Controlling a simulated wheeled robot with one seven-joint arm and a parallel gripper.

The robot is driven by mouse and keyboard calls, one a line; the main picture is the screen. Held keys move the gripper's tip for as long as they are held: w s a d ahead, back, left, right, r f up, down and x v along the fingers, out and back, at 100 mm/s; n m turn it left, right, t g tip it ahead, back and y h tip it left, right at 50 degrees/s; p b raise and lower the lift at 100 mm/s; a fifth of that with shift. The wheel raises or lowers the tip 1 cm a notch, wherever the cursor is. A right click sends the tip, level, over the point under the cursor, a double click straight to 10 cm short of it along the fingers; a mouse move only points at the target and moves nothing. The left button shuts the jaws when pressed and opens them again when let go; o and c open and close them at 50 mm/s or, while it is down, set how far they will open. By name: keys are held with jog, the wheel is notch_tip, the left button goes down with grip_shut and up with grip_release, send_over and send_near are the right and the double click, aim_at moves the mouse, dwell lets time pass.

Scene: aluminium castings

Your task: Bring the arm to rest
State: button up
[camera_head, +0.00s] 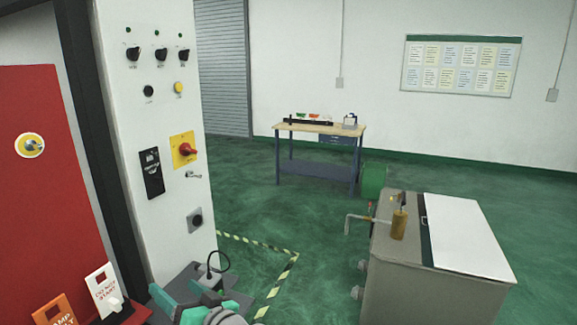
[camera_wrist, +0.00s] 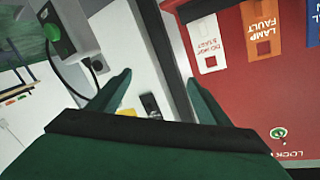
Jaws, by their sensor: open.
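My gripper (camera_wrist: 158,78) shows in the wrist view with its two green fingers spread apart and nothing between them. In the head view my arm's green and grey end shows at the bottom, in front of the white control panel (camera_head: 160,110), partly cut off by the frame edge. The wrist view looks towards the white panel face and a red board (camera_wrist: 245,80). I cannot tell the exact gap between the fingers and these surfaces.
A white "do not start" tag (camera_head: 103,288) and an orange lamp tag (camera_head: 55,312) are by the red board. The panel carries a red switch on yellow (camera_head: 185,149). A grey cabinet (camera_head: 395,265) stands right, a workbench (camera_head: 322,128) behind. Green floor (camera_head: 310,220) between them is open.

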jog(key=s+d+f+m+t+h, duration=0.25)
jog(key=s+d+f, duration=0.25)
jog(key=f, duration=0.3)
jog(key=s+d+f+m+t+h, duration=0.1)
jog(key=s+d+f+m+h, duration=0.15)
jog(key=s+d+f, duration=0.4)
jog(key=s+d+f+m+t+h, duration=0.1)
jog(key=s+d+f+m+h, duration=0.2)
jog(key=f, duration=0.6)
jog(key=s+d+n+h, duration=0.1)
jog(key=s+d, duration=0.2)
jog(key=s, duration=0.6)
jog(key=s+d+n+h, duration=0.1)
jog(key=s+d, duration=0.3)
jog(key=s, duration=0.5)
jog(key=s+d+n+h, duration=0.1)
jog(key=s+d+h, duration=0.2)
jog(key=s, duration=0.6)
jog(key=shift+s+d+f+n, duration=0.3)
jog(key=shift+s+d, duration=0.05)
jog(key=shift+d, duration=0.35)
